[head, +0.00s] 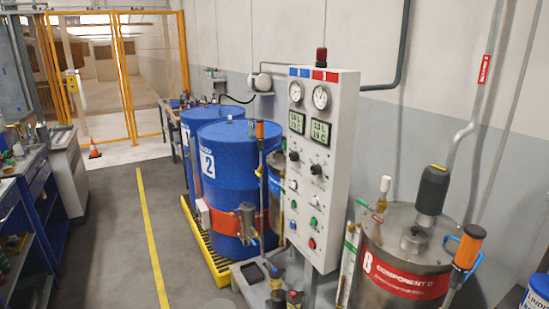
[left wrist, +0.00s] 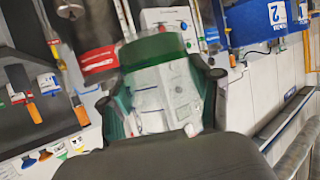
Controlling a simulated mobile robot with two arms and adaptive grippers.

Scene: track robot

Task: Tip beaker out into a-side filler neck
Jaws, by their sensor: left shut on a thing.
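In the left wrist view my left gripper (left wrist: 165,100) is shut on the beaker (left wrist: 165,88), a clear vessel with a green band at its far end. A finger presses on each side of it. Whether the green is liquid or part of the beaker I cannot tell. Neither gripper shows in the head view. A steel tank (head: 274,190) stands mostly hidden behind the control panel, and I cannot make out a filler neck on it. The nearer steel tank (head: 398,262) at right has a red label with B and a short neck (head: 415,238) on its lid.
The grey control panel (head: 318,165) with gauges stands between the tanks. Blue drums (head: 230,165) stand on a yellow spill pallet (head: 212,258). The floor (head: 105,235) at left is clear.

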